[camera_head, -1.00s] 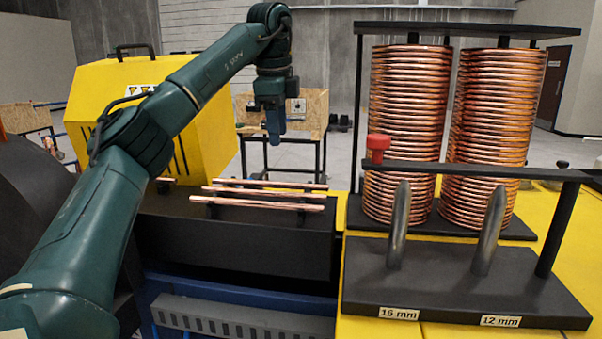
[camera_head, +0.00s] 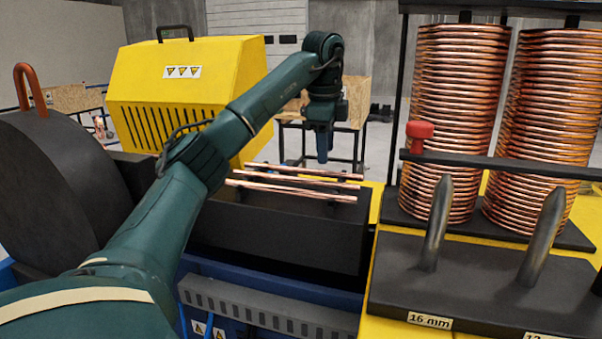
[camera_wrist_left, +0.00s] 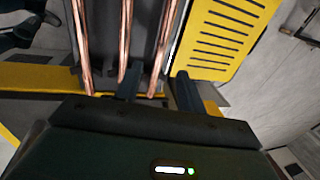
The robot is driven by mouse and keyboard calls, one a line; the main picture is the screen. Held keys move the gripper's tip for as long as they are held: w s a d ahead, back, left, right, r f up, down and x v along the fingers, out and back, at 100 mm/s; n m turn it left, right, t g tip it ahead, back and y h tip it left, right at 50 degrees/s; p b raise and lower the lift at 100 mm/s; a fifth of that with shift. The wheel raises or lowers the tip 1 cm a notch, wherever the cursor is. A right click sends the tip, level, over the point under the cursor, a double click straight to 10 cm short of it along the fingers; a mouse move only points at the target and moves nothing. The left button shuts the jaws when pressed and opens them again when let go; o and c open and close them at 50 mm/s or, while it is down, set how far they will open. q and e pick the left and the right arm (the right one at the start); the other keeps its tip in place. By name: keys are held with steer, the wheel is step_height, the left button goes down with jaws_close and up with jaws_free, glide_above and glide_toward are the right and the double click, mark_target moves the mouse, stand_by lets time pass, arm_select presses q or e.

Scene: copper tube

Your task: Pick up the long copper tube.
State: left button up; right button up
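Three copper tubes lie side by side on a black block: a back tube (camera_head: 300,171), a middle tube (camera_head: 295,180) and a front tube (camera_head: 290,191). Their lengths look similar, so I cannot tell which is the long one. My left gripper (camera_head: 322,158) points down over the back tube, near its right part, with its tips seemingly just above it. In the left wrist view the two fingers of the left gripper (camera_wrist_left: 158,88) are apart. One tube (camera_wrist_left: 163,45) runs into the gap between them; the other two (camera_wrist_left: 125,40) lie to the left. My right gripper is not in view.
The black block (camera_head: 270,230) carries the tubes. A yellow machine cover (camera_head: 190,90) stands behind left. At right, a rack holds copper coils (camera_head: 460,120), with a red knob (camera_head: 420,130) and metal posts (camera_head: 437,225). A dark round drum (camera_head: 60,190) is at left.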

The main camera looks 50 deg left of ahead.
arm_select(q)
steer(key=f, duration=0.4)
steer(key=shift+w+f+p, duration=0.35)
steer(key=shift+w+p, duration=0.05)
jaws_close()
